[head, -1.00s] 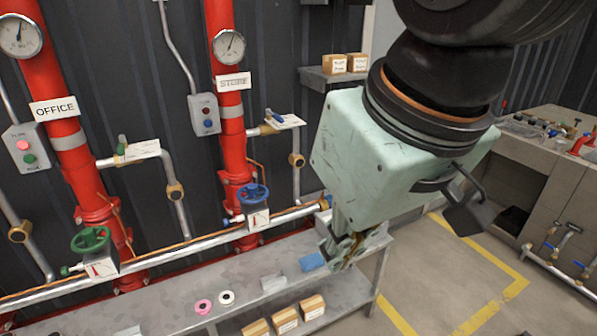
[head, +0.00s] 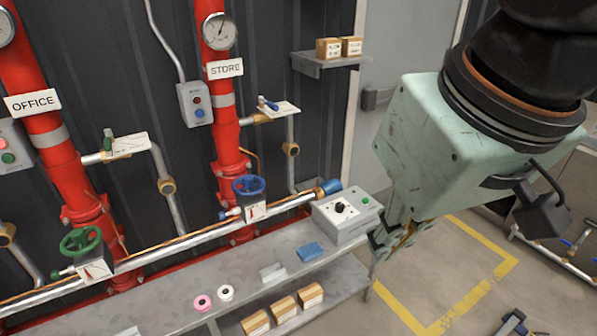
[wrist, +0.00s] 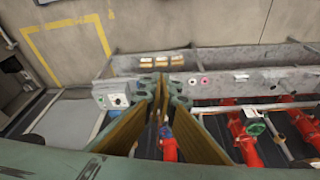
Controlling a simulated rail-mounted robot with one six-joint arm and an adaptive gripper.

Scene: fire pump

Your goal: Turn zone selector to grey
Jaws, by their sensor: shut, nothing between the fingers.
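A grey control box (head: 345,217) sits at the right end of the bench by the wall. Its white face has a black knob (head: 341,207) in the middle and a green button (head: 366,200) at the right. The knob's markings are too small to read. The box (wrist: 113,94) also shows in the wrist view, just left of the fingers. My gripper (head: 380,246) is shut and empty, to the right of the box in the head view and apart from the knob. The shut fingertips (wrist: 161,92) fill the centre of the wrist view.
A blue valve wheel (head: 248,186) and a green one (head: 85,240) stand on the pipe left of the box. A blue cloth-like item (head: 310,252) and two tape rolls (head: 214,297) lie on the bench (head: 180,305).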

